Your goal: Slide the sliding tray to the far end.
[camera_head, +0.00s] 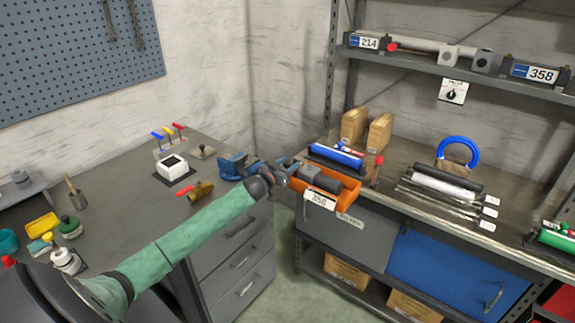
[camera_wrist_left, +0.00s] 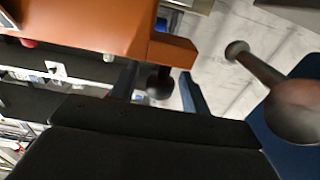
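In the left wrist view the tray (camera_wrist_left: 90,22) fills the upper left. My left gripper's fingers (camera_wrist_left: 158,90) stand apart around a dark round knob (camera_wrist_left: 160,80) by the tray's end, with gaps visible beside it. Whether they touch the knob I cannot tell. My right gripper is in neither view.
A blue vise (camera_head: 233,166) stands close to my left gripper on the left bench; its handle shows in the left wrist view (camera_wrist_left: 255,65). A blue roller (camera_head: 337,156) lies behind the tray. Brown boxes (camera_head: 379,133) stand at the wall. Silver rods (camera_head: 440,190) lie to the right.

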